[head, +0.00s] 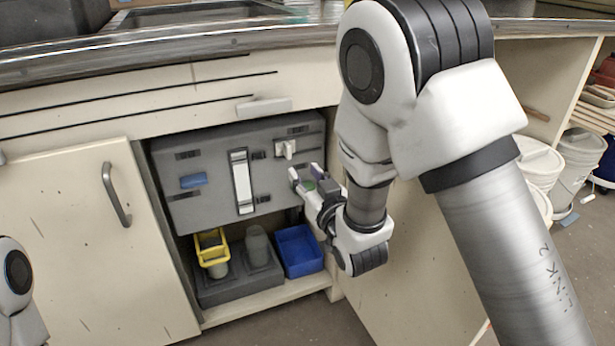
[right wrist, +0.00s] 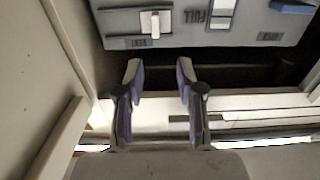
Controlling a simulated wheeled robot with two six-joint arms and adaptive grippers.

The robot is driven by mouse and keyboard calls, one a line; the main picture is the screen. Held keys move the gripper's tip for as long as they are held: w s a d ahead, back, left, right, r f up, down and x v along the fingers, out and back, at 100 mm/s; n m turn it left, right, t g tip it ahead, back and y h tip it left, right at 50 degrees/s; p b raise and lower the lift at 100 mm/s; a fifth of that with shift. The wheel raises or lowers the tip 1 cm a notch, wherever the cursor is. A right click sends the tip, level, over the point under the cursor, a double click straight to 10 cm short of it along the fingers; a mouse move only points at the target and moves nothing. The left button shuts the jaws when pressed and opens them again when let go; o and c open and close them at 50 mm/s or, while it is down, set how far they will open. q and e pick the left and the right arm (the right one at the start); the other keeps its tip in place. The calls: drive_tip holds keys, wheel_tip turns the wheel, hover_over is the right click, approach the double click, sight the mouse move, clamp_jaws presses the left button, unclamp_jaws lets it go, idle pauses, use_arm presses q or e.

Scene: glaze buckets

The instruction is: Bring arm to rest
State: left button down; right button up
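My right gripper (head: 304,172) is in front of the open cabinet in the head view, beside the lower right part of a grey panel (head: 220,160). In the right wrist view, its two fingers (right wrist: 158,72) stand apart with nothing between them. The panel also shows at the top of that view (right wrist: 185,28), beyond the fingertips. The panel carries a white switch (head: 285,148), a tall white rocker (head: 242,181) and a blue piece (head: 193,180). Only a joint of my left arm shows at the left edge of the head view; my left gripper is out of view.
Below the panel are a yellow container (head: 211,248), a grey cylinder on a dark base (head: 257,246) and a blue bin (head: 298,250). A cabinet door (head: 90,255) stands at left. The countertop edge (head: 160,57) runs above. White buckets (head: 577,160) stand at right.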

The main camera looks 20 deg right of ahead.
drive_tip(key=shift+s, duration=0.3)
drive_tip(key=shift+f, duration=0.1)
